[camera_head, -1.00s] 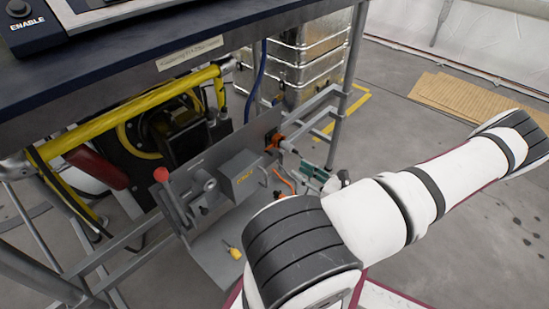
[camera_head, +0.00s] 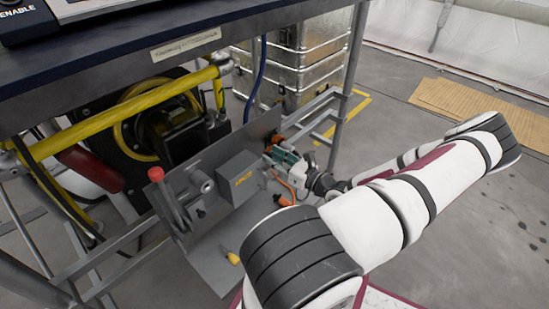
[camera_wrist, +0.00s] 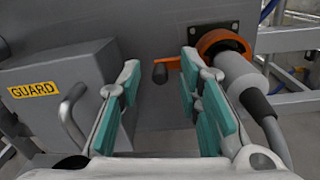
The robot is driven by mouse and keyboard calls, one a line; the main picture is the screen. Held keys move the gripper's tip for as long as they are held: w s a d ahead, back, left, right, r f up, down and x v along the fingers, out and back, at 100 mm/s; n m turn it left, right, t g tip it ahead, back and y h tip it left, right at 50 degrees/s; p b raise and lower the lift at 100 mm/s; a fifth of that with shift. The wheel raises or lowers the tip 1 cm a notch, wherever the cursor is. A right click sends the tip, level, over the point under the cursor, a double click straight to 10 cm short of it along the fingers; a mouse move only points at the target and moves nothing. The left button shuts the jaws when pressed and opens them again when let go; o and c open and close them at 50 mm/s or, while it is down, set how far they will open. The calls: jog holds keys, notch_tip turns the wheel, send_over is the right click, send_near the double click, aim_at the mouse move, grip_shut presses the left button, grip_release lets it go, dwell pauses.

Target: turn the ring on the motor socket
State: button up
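The orange ring (camera_wrist: 222,42) surrounds the motor socket on the grey panel in the wrist view. A short orange arm with a black knob (camera_wrist: 160,72) sticks out to its left. A light grey plug (camera_wrist: 240,75) with a dark cable sits in the socket. My gripper (camera_wrist: 160,63) is open, and its teal-padded fingers are apart with the knob showing between them. The right finger is close in front of the ring's arm; I cannot tell whether it touches.
A grey guard box (camera_head: 238,177) with a handle stands left of my gripper. A red-knobbed lever (camera_head: 157,175) is farther left. A yellow-tipped item (camera_head: 233,258) lies on the lower plate. The blue tabletop (camera_head: 130,58) overhangs the panel, and metal frame bars stand to the right.

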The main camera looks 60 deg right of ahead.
grip_shut()
jog(key=shift+r+p, duration=0.1)
jog(key=shift+p, duration=0.25)
jog(key=d+r+m+p, duration=0.1)
jog(key=r+m+p, duration=0.1)
jog(key=m+p, duration=0.2)
jog(key=d+r+m+p, duration=0.1)
jog(key=d+m+p, duration=0.1)
jog(key=m+p, duration=0.2)
jog(key=s+d+r+m+p, duration=0.1)
jog(key=r+m+p, duration=0.1)
jog(key=m+p, duration=0.2)
jog(key=shift+s+d+r+m+h, duration=0.1)
jog(key=shift+d+r+m+h, duration=0.1)
jog(key=shift+m, duration=0.65)
jog(key=shift+d+r+m+h, duration=0.1)
jog(key=shift+m+h, duration=0.1)
jog(key=shift+m, duration=0.65)
jog(key=shift+s+d+m, duration=0.1)
jog(key=shift+d+m, duration=0.25)
jog(key=shift+m, duration=0.45)
jog(key=shift+s+d+m, duration=0.1)
jog(key=shift+d+m, duration=0.25)
jog(key=shift+m, duration=0.45)
jog(key=shift+d, duration=0.1)
